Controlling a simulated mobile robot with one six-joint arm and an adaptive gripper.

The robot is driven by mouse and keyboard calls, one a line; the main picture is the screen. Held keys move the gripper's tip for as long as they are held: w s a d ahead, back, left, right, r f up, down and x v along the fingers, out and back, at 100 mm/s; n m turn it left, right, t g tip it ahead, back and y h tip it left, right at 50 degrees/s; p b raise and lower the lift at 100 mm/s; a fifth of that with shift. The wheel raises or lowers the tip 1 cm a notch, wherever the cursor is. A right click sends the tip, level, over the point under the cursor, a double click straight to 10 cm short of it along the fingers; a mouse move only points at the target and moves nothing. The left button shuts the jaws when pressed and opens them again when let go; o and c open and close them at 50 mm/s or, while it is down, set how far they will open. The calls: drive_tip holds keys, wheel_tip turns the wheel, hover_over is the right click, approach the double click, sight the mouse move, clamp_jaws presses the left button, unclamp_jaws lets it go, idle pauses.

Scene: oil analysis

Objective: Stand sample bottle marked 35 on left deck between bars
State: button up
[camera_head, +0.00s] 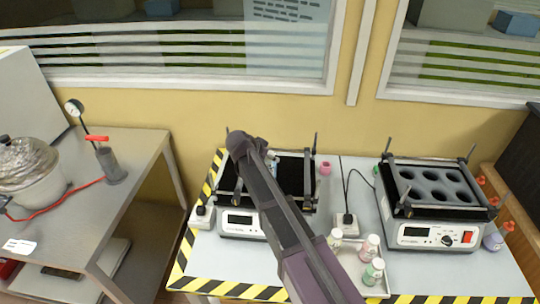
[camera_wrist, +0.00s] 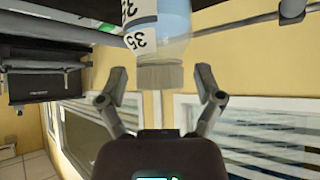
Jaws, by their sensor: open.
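The sample bottle marked 35 (camera_wrist: 160,30) shows in the wrist view with a light blue body, a white label and a grey-brown ribbed cap. It appears upside down in that picture. My gripper (camera_wrist: 162,88) is open, with one finger on each side of the cap end and a visible gap on both sides. A dark bar with fittings runs near the bottle in the wrist view. In the head view a small pale blue part of a bottle (camera_head: 273,161) shows beside my arm at the left deck (camera_head: 296,172). My arm covers much of this deck, and my fingers are hidden there.
The right shaker (camera_head: 433,190) has a black block with round holes. A pink-capped item (camera_head: 325,168) is right of the left deck. Upright posts stand at the deck corners.

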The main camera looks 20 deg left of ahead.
drive_tip(key=p+v, duration=0.8)
drive_tip(key=v, duration=0.3)
drive_tip(key=shift+s+r, duration=0.25)
idle(0.8)
drive_tip(key=w+d+f+n+g, duration=0.1)
drive_tip(key=d, duration=0.6)
drive_tip(key=w+d+f+g, duration=0.1)
drive_tip(key=d+g, duration=0.1)
drive_tip(key=d, duration=0.5)
drive_tip(key=s+d+f+n+g+y, duration=0.1)
drive_tip(key=s+d, duration=0.2)
drive_tip(key=d, duration=0.8)
drive_tip(key=s+d+f+n+g+y, duration=0.1)
drive_tip(key=s+d, duration=0.3)
drive_tip(key=d, duration=0.7)
drive_tip(key=s+d+f+n+g+y, duration=0.1)
drive_tip(key=s+d+n+g, duration=0.1)
drive_tip(key=d, duration=0.8)
drive_tip(key=shift+s+d+f+g+y, duration=0.35)
drive_tip(key=shift+s+g, duration=0.25)
drive_tip(key=shift+s, duration=0.5)
